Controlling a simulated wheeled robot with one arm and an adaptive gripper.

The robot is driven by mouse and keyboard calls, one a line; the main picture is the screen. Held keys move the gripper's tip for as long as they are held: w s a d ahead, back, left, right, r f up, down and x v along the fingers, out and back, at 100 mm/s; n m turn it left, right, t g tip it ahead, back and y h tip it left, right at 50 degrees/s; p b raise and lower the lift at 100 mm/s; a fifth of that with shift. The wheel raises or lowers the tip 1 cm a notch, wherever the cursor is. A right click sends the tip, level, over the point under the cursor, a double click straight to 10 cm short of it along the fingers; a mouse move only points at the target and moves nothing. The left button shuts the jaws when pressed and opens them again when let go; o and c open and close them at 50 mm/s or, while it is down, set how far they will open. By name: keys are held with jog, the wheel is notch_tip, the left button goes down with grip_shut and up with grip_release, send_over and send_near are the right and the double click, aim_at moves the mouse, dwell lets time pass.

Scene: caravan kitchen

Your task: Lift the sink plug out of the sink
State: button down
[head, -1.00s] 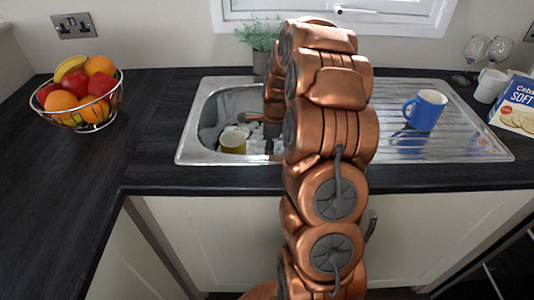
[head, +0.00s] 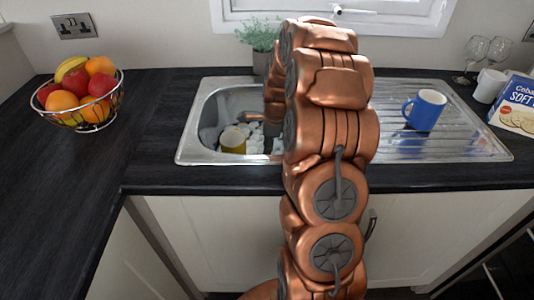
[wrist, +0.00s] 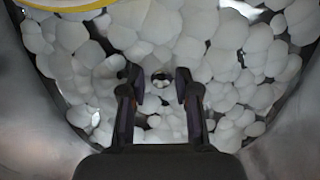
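The sink (head: 200,125) is a steel basin with white foam (head: 256,140) in it. In the wrist view the foam (wrist: 160,45) covers most of the bottom. A small round shiny metal piece (wrist: 161,79) shows through a gap in the foam, between my fingertips; it may be the sink plug or the drain, I cannot tell which. My gripper (wrist: 158,84) is open, its two dark fingers apart and pointing down into the basin, with nothing clearly held. In the head view my arm hides most of my gripper and the right part of the basin.
A yellow mug (head: 232,141) stands in the left of the basin; its rim (wrist: 75,4) is at the top left of the wrist view. A blue mug (head: 425,110) stands on the drainer. A fruit bowl (head: 82,118) is left, a plant (head: 260,40) behind.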

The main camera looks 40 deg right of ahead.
jog(key=shift+s+f, duration=0.1)
jog(key=shift+f, duration=0.25)
notch_tip(320, 180, up, 10)
jog(key=shift+r+b, duration=0.2)
jog(key=shift+b, duration=0.2)
notch_tip(320, 180, up, 11)
jog(key=p, duration=1)
jog(key=shift+p, duration=0.35)
jog(key=shift+f, duration=0.15)
dwell(0.5)
jog(key=shift+s+a+b, duration=0.35)
jog(key=shift+s+a, duration=0.5)
jog(key=shift+s, duration=0.2)
